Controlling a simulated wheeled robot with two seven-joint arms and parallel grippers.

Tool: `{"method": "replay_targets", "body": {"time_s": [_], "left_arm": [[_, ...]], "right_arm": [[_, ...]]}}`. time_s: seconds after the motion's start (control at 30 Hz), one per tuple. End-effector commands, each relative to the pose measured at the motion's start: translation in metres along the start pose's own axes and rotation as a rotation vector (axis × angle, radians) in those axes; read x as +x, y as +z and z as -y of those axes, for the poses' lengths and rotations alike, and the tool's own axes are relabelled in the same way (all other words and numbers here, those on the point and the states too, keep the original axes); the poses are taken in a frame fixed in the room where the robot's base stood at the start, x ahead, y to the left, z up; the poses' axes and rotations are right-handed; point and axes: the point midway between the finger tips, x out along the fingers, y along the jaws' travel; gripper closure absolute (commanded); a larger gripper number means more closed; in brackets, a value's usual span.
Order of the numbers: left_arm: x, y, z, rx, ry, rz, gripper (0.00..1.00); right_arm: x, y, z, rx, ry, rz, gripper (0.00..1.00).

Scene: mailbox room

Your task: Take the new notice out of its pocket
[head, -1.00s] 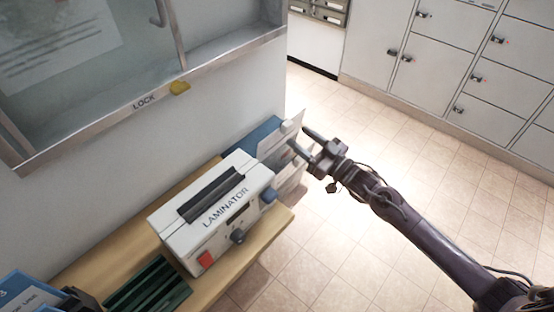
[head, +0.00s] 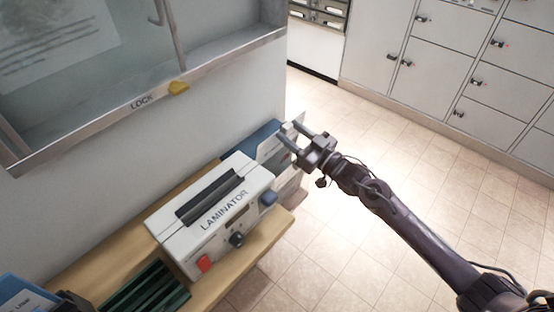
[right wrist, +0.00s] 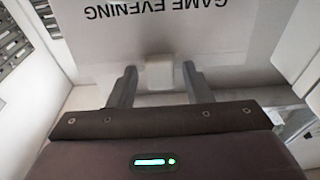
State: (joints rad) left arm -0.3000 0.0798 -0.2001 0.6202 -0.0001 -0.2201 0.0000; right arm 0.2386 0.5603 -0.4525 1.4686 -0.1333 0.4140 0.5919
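The new notice (right wrist: 215,40) fills the top of the right wrist view, a pale sheet with "GAME EVENING" upside down. A small pale tab (right wrist: 159,76) is at its near edge. My right gripper (right wrist: 160,70) is open, one finger on each side of the tab with gaps between. In the head view my right gripper (head: 281,143) is at the pale sheets beyond the laminator and partly covers them. A blue holder (head: 256,136) stands beside the sheets; whether it is the pocket I cannot tell. My left gripper is not in view.
The laminator (head: 212,215) sits on a wooden shelf (head: 255,243) close to the holder. A glass-fronted case (head: 90,60) with a yellow lock knob (head: 178,88) hangs above. Grey lockers (head: 450,75) stand at the back. The tiled floor at right is open.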

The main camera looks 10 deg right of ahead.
Motion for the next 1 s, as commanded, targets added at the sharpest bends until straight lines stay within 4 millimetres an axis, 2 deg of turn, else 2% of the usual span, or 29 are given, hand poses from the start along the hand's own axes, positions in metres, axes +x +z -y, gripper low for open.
{"method": "replay_targets", "body": {"time_s": [0.03,0.27,0.3,0.43,1.0], "left_arm": [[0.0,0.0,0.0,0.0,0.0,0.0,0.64],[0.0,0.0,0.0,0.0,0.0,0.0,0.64],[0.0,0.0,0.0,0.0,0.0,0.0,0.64],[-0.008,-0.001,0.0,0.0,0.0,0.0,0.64],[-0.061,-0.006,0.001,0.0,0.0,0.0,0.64]], "right_arm": [[0.0,0.0,0.0,0.0,0.0,0.0,0.62],[0.0,0.0,0.0,0.0,0.0,0.0,0.92],[0.0,0.0,0.0,0.0,0.0,0.0,0.93],[0.001,-0.009,0.0,0.0,0.0,-0.001,0.93],[0.001,-0.067,0.0,0.0,0.0,0.0,0.93]]}}
